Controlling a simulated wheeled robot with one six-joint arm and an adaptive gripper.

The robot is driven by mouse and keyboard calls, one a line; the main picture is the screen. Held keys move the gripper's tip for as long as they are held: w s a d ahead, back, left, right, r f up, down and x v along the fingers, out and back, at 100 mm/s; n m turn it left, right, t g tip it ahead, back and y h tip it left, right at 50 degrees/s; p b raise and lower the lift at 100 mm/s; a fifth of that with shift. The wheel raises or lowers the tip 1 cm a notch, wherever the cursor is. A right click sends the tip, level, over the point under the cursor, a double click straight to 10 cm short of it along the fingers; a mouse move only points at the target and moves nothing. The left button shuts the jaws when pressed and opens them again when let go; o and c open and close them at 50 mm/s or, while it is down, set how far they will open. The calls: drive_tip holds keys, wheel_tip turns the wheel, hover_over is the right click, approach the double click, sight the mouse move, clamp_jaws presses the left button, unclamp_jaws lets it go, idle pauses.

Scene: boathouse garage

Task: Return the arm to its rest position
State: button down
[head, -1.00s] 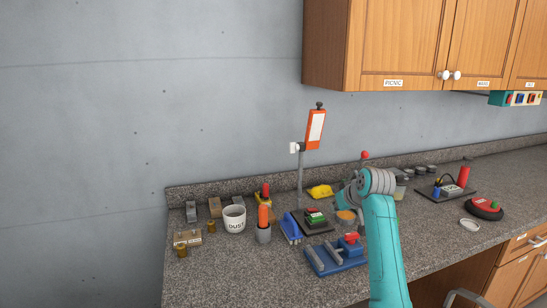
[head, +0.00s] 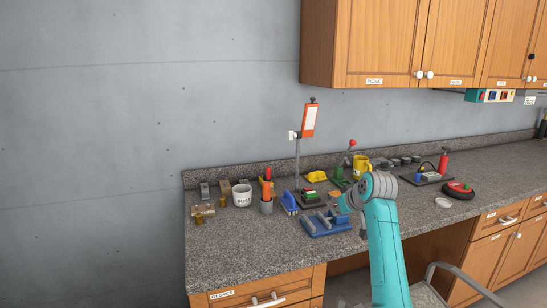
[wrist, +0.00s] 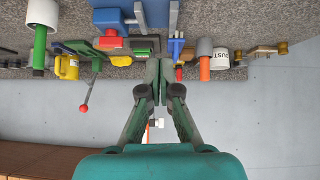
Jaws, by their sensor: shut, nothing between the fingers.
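My gripper (wrist: 158,82) is in the wrist view with its two dark fingers together and nothing between them. The picture there is upside down, with the counter along the top. In the head view my teal arm (head: 386,255) rises at the lower right, in front of the counter (head: 235,245). Its grey wrist joint hides part of the counter behind it, and the fingers are mostly hidden there.
A blue vise-like fixture (head: 327,224) lies just left of my arm. A white DUST cup (head: 242,196), an orange-handled tool in a grey holder (head: 266,206), and a yellow mug (head: 361,168) stand on the counter. Wooden cabinets (head: 385,40) hang above. A chair (head: 440,285) stands at lower right.

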drive_tip(key=s+f+m, duration=0.1)
drive_tip(key=s+f, duration=0.2)
drive_tip(key=f, duration=0.5)
drive_tip(key=s+f, duration=0.2)
drive_tip(key=f, duration=0.5)
drive_tip(key=s+a+f+m+t+h, duration=0.1)
drive_tip(key=s+f+t, duration=0.1)
drive_tip(key=s+f, duration=1.45)
drive_tip(key=s+f+m+t+h, duration=0.1)
drive_tip(key=s+f+m+t, duration=0.15)
drive_tip(key=s, duration=2.95)
drive_tip(key=s+r+t, duration=0.1)
drive_tip(key=s+r, duration=1.4)
drive_tip(key=s, duration=0.3)
drive_tip(key=shift+s+a+n+t, duration=0.3)
drive_tip(key=shift+a+n+t, duration=0.05)
